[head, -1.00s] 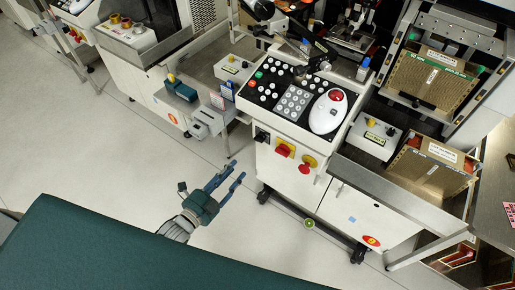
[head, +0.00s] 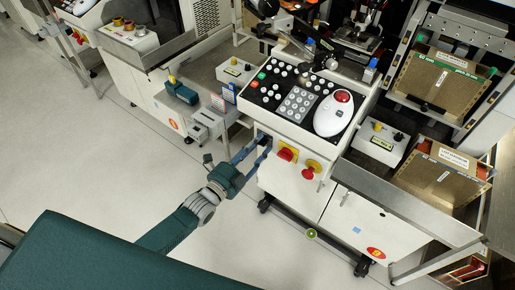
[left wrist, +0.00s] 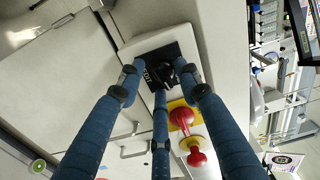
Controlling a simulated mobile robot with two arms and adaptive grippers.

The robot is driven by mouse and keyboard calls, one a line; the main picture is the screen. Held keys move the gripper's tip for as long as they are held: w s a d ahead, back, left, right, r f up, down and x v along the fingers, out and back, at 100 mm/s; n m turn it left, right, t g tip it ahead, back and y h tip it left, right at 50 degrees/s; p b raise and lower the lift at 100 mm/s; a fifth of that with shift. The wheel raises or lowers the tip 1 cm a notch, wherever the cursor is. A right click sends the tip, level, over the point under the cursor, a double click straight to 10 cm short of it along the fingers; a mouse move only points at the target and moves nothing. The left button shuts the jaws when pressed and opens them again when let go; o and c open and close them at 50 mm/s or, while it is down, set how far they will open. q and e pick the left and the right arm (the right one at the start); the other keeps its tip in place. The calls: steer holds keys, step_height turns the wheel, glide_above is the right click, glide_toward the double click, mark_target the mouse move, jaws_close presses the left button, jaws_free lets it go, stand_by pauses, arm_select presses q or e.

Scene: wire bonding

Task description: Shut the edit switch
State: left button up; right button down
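The edit switch is a black plate with a black knob on the white front of the machine. In the left wrist view the edit switch (left wrist: 166,72) shows between my fingertips, with pale lettering on its plate. In the head view the edit switch (head: 263,138) is partly covered by my fingers. My left gripper (head: 253,151) points at it. In the left wrist view my left gripper (left wrist: 160,80) has its three fingers apart around the knob. Whether a finger touches the knob I cannot tell. My right gripper is in neither view.
Two red knobs on yellow plates, one upper (head: 287,152) and one lower (head: 311,169), sit right of the switch. The button panel (head: 298,100) with a white trackball unit (head: 332,112) is above. A grey box (head: 207,122) stands to the left. The floor in front is clear.

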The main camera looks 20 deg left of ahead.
arm_select(q)
jaws_close()
